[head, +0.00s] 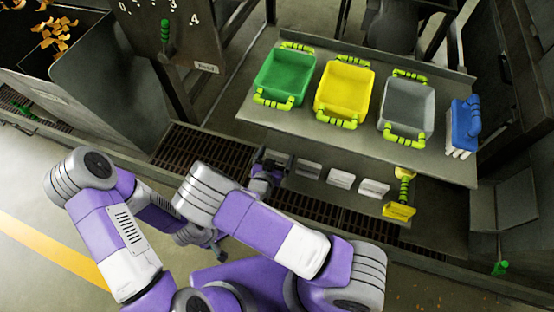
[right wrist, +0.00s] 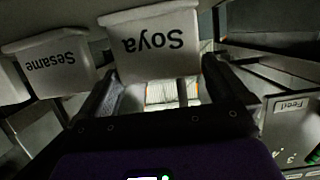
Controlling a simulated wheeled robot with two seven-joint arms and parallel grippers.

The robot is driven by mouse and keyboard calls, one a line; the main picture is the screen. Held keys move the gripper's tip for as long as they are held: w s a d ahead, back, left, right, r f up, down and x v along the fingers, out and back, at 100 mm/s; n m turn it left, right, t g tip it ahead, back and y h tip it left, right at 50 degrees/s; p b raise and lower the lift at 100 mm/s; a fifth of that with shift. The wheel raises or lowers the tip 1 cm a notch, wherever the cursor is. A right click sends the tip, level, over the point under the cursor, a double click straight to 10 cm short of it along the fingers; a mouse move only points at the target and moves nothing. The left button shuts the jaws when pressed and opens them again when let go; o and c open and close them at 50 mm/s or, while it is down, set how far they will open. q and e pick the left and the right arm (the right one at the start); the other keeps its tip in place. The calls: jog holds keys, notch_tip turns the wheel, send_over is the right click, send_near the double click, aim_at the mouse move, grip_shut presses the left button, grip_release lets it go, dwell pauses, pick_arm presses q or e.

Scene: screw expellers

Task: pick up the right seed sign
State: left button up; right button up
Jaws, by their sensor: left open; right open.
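My right gripper (head: 268,172) is open at the left end of this row. In the right wrist view, a sign reading "Soya" (right wrist: 152,43), upside down, lies just ahead of and between the open fingertips; contact cannot be told. A sign reading "Sesame" (right wrist: 48,63) is left of it, with another cut off at the edge (right wrist: 12,85). My left gripper (head: 205,238) is open, low and away from the signs, partly hidden.
The table (head: 300,130) holds a green bin (head: 285,75), a yellow bin (head: 345,88), a grey bin (head: 407,105) and a blue brush (head: 465,122). A hopper with orange chips (head: 52,35) stands upper left.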

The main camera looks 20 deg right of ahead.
jog(key=shift+w+d+f, duration=0.15)
jog(key=shift+w+d, duration=0.25)
jog(key=shift+w, duration=0.15)
jog(key=c, duration=0.7)
jog(key=shift+o, duration=0.2)
